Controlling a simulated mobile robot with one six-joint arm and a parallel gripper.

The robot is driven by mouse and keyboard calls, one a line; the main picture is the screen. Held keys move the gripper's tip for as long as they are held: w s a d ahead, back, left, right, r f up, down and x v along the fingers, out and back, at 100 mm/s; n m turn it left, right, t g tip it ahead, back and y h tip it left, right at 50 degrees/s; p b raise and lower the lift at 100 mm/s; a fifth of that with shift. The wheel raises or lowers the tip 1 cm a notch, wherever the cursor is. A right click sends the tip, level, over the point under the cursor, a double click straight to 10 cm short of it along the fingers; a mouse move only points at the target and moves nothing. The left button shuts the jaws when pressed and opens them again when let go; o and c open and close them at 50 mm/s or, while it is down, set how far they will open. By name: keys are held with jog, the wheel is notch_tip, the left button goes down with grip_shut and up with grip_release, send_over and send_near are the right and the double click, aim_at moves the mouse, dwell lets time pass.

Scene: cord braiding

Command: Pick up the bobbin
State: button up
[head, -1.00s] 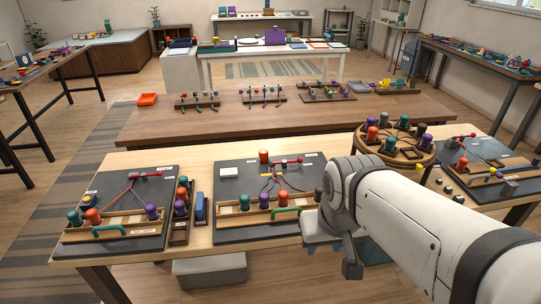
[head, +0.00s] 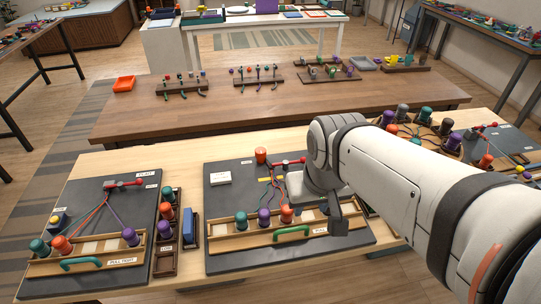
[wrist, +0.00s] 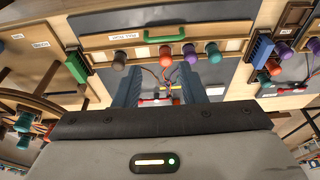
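The middle braiding board (head: 225,247) has a wooden rack (head: 250,240) along its front. The rack holds a teal bobbin (head: 241,220), a purple bobbin (head: 264,217) and an orange bobbin (head: 287,215). A grey bobbin (wrist: 120,61) shows in the wrist view, with the orange bobbin (wrist: 165,58) and purple bobbin (wrist: 190,54) on its right; my arm hides it in the head view.
A green handle (head: 291,233) sticks up at the rack's front. A red-ended holder (head: 290,162) with cords stands behind. A left board (head: 90,200) and a round bobbin stand (wrist: 40,105) flank this one. A blue block (head: 190,225) stands between the boards.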

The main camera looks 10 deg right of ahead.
jog(key=w+f+n+g+b, duration=0.1)
jog(key=w+f+g+b, duration=0.1)
jog(key=w+f, duration=0.4)
jog(key=n+g+b, duration=0.1)
jog(key=n, duration=0.1)
send_over(287, 208)
notch_tip(287, 208, down, 8)
jog(key=shift+r, duration=0.2)
jog(key=shift+w+f, duration=0.1)
jog(key=shift+f, duration=0.25)
notch_tip(287, 208, down, 8)
jog(key=shift+r, duration=0.25)
jog(key=shift+c, duration=0.6)
jog(key=c, duration=0.5)
jog(key=shift+r, duration=0.1)
notch_tip(287, 208, up, 10)
jog(key=shift+f, duration=0.1)
